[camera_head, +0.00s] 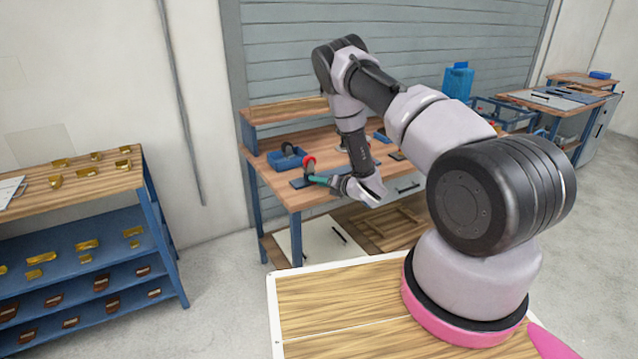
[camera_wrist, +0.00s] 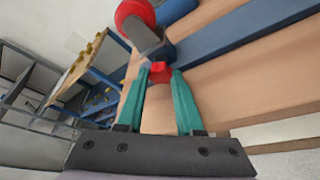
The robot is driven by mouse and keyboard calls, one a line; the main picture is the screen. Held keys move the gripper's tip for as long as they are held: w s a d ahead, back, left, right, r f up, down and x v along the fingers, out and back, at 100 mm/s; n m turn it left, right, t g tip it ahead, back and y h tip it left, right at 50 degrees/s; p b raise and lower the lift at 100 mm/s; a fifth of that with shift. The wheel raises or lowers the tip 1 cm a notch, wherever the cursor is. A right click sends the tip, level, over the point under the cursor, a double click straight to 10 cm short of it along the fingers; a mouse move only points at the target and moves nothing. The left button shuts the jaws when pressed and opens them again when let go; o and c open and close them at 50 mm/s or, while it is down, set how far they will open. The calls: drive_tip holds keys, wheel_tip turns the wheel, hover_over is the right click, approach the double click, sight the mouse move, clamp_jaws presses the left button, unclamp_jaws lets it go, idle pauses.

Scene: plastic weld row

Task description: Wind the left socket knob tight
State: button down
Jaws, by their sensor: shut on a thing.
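A small red knob (camera_wrist: 160,73) sits at the end of a grey fitting (camera_wrist: 148,38) in the wrist view. The teal fingers of my gripper (camera_wrist: 160,84) are closed on it from both sides. A larger red round cap (camera_wrist: 134,12) tops the same fitting. In the head view the red cap (camera_head: 309,161) stands at the front left of the workbench, and my gripper (camera_head: 316,180) reaches it from the right. The held knob is too small to make out there. I cannot tell from the views whether it is the left one.
The fitting stands by a dark blue bar (camera_wrist: 235,32) on the wooden workbench (camera_head: 290,198). A blue bin (camera_head: 285,162) is just behind. A shelf rack (camera_head: 75,215) with brass and brown parts stands at the left. Open floor lies between rack and bench.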

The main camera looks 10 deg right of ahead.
drive_tip(key=c, duration=0.5)
unclamp_jaws()
drive_tip(key=shift+c, duration=0.2)
